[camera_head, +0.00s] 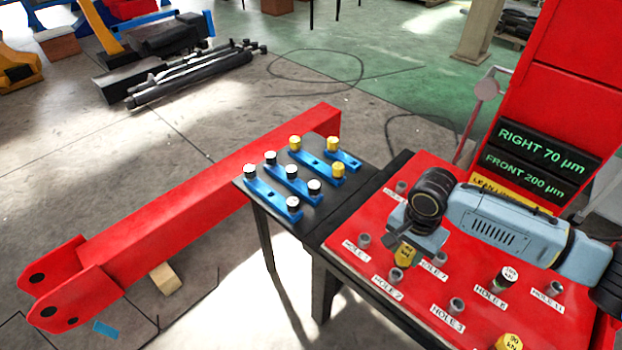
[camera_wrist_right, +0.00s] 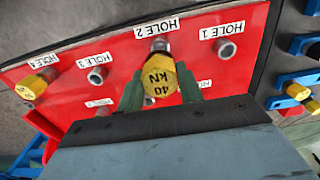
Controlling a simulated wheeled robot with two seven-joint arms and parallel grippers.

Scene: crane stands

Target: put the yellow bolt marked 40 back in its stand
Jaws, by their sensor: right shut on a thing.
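The yellow bolt (camera_head: 404,256) is between the fingers of my right gripper (camera_head: 408,245), which is shut on it over the red panel. In the right wrist view the bolt (camera_wrist_right: 160,82) reads "40 kN" and sits between the green fingertips, in line with the grey sleeve at the HOLE 2 label. I cannot tell whether it is still in the sleeve. Blue stands (camera_head: 269,193) lie on a black side table, holding yellow-topped bolts (camera_head: 295,143) and white-topped bolts (camera_head: 270,157). Dark holes show in some stands; which one belongs to the 40 bolt cannot be read. My left gripper is not in view.
The red panel (camera_head: 377,296) carries several labelled grey sleeves, a white-topped bolt (camera_head: 509,275) and another yellow bolt (camera_head: 508,341). The black side table (camera_head: 316,222) adjoins its left edge. A red beam (camera_head: 190,195) lies behind the table. A display (camera_head: 541,158) stands at the right.

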